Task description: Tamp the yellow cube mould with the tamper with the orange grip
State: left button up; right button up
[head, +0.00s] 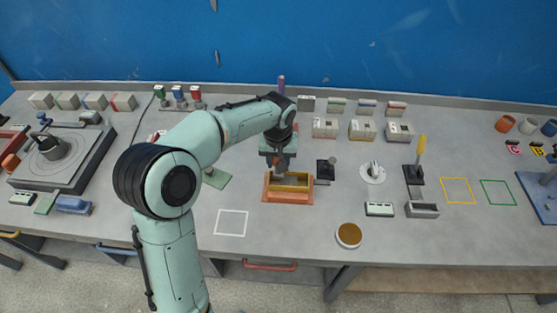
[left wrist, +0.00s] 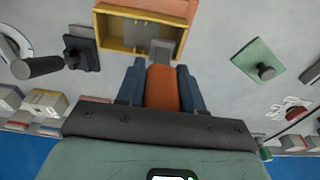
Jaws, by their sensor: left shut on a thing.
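The yellow cube mould (head: 289,188) is an open box in an orange tray (head: 288,198) at mid-table in the head view. Its yellow rim also shows in the left wrist view (left wrist: 112,45). My left gripper (head: 279,160) is above the mould's back left part, pointing down. In the left wrist view its blue fingers (left wrist: 160,85) are shut on the orange grip (left wrist: 163,88) of the tamper. The tamper's grey foot (left wrist: 168,47) overlaps one end of the mould; whether it touches anything inside is unclear. My right gripper is not in view.
A black plate with a grey handle (head: 325,170) stands close right of the mould, and a green plate (head: 217,179) to the left. A bowl of brown material (head: 349,235) is at the front. A white outlined square (head: 231,222) is empty. Several boxes line the back.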

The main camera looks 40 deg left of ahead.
pick_arm(q)
jog(key=shift+f, duration=0.1)
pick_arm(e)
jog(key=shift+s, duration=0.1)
pick_arm(q)
jog(key=shift+f+b, duration=0.95)
jog(key=shift+f, duration=0.8)
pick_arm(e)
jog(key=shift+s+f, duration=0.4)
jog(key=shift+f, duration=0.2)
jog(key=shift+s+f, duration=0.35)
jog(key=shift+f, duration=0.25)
pick_arm(q)
jog(key=shift+r, duration=0.15)
jog(key=shift+r+p, duration=1.05)
jog(key=shift+r, duration=0.7)
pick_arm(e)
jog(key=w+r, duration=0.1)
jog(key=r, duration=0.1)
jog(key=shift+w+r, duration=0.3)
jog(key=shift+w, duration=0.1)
pick_arm(q)
jog(key=shift+f, duration=0.1)
jog(key=shift+f, duration=0.1)
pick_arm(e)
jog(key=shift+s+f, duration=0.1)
